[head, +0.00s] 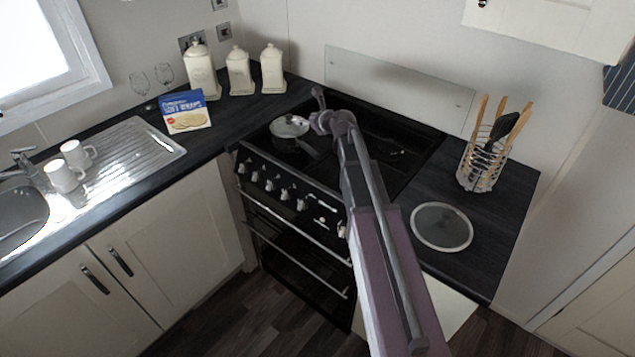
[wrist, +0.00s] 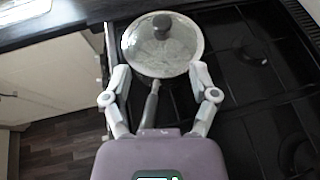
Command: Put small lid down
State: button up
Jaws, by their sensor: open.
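The small lid (head: 291,125) is clear glass with a metal rim and sits on a small saucepan (head: 289,145) on the hob. In the wrist view the lid (wrist: 145,52) shows a dark knob near its far side and looks level on the pan. The pan's handle (wrist: 151,105) points toward my wrist camera. My gripper (wrist: 160,95) is open, with its fingers apart on either side of the handle and short of the lid, holding nothing. In the head view my gripper (head: 319,112) is beside the pan on its right; its fingers are hard to make out.
A round flat disc with a pale rim (head: 442,226) lies on the right counter, near a wire utensil holder (head: 466,170). Several cream canisters (head: 240,74) and a blue box (head: 186,111) stand left of the hob. The rest of the hob (wrist: 262,100) looks clear.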

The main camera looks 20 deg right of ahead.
jog(key=s+a+f+n+g, duration=0.3)
jog(key=s+f+n, duration=0.1)
jog(key=s+n, duration=0.4)
jog(key=s+a+f+n+g, duration=0.3)
jog(key=s+f+n+g, duration=0.1)
jog(key=s+n, duration=0.5)
jog(key=s+d+f+n+g+h, duration=0.1)
jog(key=s+n+g+h, duration=0.1)
jog(key=s+n, duration=0.5)
jog(key=s+f+n+g+h, duration=0.2)
jog(key=s+n, duration=0.5)
jog(key=s, duration=0.4)
jog(key=shift+d+f+g+h, duration=0.2)
jog(key=shift+d+g+h, duration=0.2)
jog(key=shift+g+h, duration=0.25)
